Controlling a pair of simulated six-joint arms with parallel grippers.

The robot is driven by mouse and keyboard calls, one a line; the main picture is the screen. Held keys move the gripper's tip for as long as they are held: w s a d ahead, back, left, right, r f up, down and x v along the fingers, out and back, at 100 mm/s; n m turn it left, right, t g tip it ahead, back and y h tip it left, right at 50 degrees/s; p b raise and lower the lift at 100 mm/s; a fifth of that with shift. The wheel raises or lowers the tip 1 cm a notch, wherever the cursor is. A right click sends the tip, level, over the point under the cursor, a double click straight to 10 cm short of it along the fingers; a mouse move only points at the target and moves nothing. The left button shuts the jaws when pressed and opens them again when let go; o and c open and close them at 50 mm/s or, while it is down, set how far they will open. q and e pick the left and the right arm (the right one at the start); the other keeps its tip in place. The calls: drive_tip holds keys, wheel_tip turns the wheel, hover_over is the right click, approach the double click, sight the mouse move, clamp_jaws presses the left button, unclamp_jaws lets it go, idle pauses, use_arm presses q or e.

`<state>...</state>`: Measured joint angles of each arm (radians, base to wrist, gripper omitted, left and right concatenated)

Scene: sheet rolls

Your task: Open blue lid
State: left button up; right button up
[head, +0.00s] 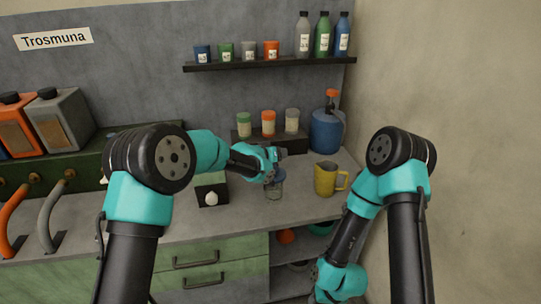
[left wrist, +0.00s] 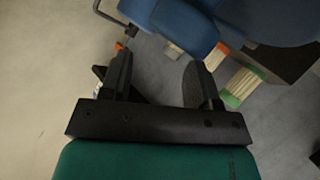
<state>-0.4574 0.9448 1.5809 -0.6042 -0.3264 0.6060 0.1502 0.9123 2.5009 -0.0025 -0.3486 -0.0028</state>
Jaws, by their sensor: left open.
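No separate blue lid is clear. Blue shows on a small jar (head: 202,53) at the left of the wall shelf and on a large jug (head: 326,130) with an orange top at the back right of the counter. The jug also appears large at the top of the left wrist view (left wrist: 185,22).
A yellow mug (head: 325,179) stands right of the left gripper. The wall shelf (head: 270,64) holds more jars and bottles.

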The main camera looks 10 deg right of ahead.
use_arm(q)
drive_tip(key=v, duration=1.7)
drive_tip(key=shift+s, duration=0.2)
drive_tip(key=shift+r, duration=0.1)
drive_tip(key=s+a+f+n+g+y, duration=0.1)
drive_tip(key=s+a+f, duration=0.2)
drive_tip(key=f, duration=0.4)
drive_tip(key=s+a+f+n+g+y, duration=0.1)
drive_tip(key=s+a+f+y, duration=0.1)
drive_tip(key=a+f, duration=0.3)
drive_tip(key=s+a+f+n+g+y, duration=0.1)
drive_tip(key=s+a+f, duration=0.3)
drive_tip(key=f, duration=0.7)
drive_tip(key=shift+s+a+f+n+g, duration=0.1)
drive_tip(key=shift+a+f+n+g, duration=0.15)
drive_tip(key=shift+a+g, duration=0.2)
drive_tip(key=s+a+f+n+g, duration=0.1)
drive_tip(key=s+a+f, duration=0.3)
drive_tip(key=s, duration=0.3)
drive_tip(key=s+a+f+g+y, duration=0.1)
drive_tip(key=s+a+f, duration=0.3)
drive_tip(key=s+f, duration=0.2)
drive_tip(key=s+a+f+n+g+y, duration=0.1)
drive_tip(key=s+a+f+g, duration=0.1)
drive_tip(key=s+a+f, duration=0.3)
drive_tip(key=s, duration=0.3)
drive_tip(key=shift+s+n, duration=0.3)
drive_tip(key=shift+n, duration=0.05)
drive_tip(key=shift+w+d, duration=0.1)
